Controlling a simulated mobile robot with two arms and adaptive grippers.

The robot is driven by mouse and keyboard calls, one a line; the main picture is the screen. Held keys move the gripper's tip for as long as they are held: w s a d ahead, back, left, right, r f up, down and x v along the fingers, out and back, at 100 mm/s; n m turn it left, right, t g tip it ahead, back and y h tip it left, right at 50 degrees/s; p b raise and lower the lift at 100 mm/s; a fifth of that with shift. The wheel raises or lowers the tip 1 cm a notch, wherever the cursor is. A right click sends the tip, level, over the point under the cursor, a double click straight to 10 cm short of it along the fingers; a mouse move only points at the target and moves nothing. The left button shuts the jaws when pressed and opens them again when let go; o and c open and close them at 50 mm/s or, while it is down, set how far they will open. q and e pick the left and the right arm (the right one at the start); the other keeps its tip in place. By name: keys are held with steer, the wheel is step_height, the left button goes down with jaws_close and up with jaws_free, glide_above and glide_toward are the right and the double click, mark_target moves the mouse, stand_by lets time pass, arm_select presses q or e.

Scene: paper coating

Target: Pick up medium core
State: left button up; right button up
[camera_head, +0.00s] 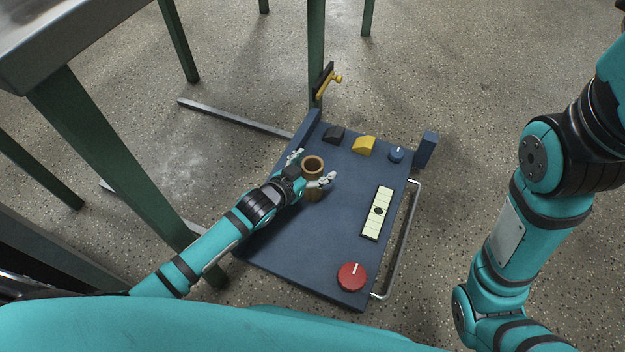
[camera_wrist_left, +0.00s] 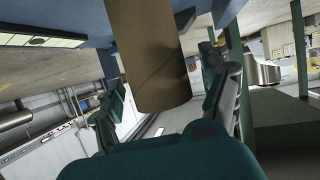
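The core is a brown cardboard tube (camera_head: 313,165) standing upright on the blue panel table (camera_head: 275,249). My left gripper (camera_head: 312,170) is open, with one finger on each side of the tube. In the left wrist view the tube (camera_wrist_left: 148,55) sits between the two spread fingers of the left gripper (camera_wrist_left: 170,105), with a visible gap at least on the left side. Whether the right finger touches it I cannot tell. My right arm shows at the right of the head view, but its gripper is out of view.
Green posts and a grey table (camera_head: 70,35) stand at left.

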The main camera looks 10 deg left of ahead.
arm_select(q)
jaws_close()
stand_by(0.3)
steer(key=shift+r, duration=0.15)
